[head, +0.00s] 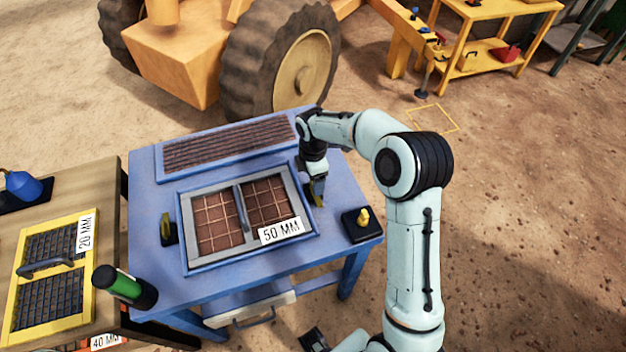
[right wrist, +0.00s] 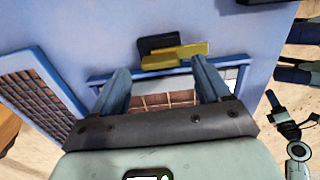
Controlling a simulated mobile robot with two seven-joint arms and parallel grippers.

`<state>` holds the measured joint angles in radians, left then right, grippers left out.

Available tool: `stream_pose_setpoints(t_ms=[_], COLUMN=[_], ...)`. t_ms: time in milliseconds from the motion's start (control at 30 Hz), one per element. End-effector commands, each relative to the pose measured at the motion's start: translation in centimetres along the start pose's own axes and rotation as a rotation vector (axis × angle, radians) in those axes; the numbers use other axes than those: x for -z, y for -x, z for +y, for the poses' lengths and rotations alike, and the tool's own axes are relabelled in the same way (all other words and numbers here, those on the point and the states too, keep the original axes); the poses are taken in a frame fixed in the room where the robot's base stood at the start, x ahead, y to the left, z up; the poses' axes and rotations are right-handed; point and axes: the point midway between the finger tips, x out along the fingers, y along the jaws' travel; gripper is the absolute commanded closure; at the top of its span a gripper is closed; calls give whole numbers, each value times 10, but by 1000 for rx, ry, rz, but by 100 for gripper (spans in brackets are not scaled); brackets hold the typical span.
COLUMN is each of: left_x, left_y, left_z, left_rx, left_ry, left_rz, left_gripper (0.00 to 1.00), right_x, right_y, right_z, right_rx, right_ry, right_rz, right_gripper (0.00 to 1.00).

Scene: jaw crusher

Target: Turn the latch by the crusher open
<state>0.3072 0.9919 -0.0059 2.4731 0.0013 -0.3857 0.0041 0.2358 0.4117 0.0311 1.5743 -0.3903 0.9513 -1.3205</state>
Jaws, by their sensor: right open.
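A latch with a yellow bar on a black block (right wrist: 175,53) sits at the screen frame's right edge. In the head view its yellow bar (head: 318,200) shows partly behind my right gripper (head: 317,188). In the right wrist view, my right gripper (right wrist: 159,68) is open and empty, with its fingers apart and the latch just beyond the tips. The yellow bar lies roughly along the frame edge; contact cannot be told. A second yellow and black latch (head: 167,229) stands at the frame's left edge.
The blue table (head: 150,190) holds a grey screen marked 50 MM (head: 282,231), a sloped grille (head: 228,143) and a black box with a yellow knob (head: 362,224). A green and black cylinder (head: 125,287) stands at the front left. A wooden table (head: 100,190) adjoins on the left.

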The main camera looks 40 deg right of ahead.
Motion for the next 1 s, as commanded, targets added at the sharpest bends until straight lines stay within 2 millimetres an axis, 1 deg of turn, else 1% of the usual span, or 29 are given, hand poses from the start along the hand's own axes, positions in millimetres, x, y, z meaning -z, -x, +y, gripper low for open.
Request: stream_pose_setpoints(t_ms=[33, 200, 300, 433, 500, 633, 1000], left_x=[0, 1, 2, 3, 3, 3, 3], left_y=[2, 6, 8, 11, 12, 12, 12], left_z=[1, 3, 4, 5, 5, 6, 5], left_rx=[0, -1, -1, -2, -2, -2, -2], left_ry=[0, -1, -1, -2, -2, -2, -2], left_rz=[1, 3, 4, 5, 6, 6, 6], left_gripper=[57, 57, 57, 57, 57, 57, 57], right_x=[0, 0, 1, 1, 0, 0, 0], right_y=[14, 54, 75, 95, 102, 109, 109], right_z=[1, 1, 1, 1, 1, 0, 0], right_rx=[-6, -6, -6, -5, -3, -1, -1], right_ry=[0, 1, 1, 1, 1, 1, 1], right_rz=[1, 0, 1, 1, 1, 1, 0], right_gripper=[23, 23, 23, 23, 23, 23, 23])
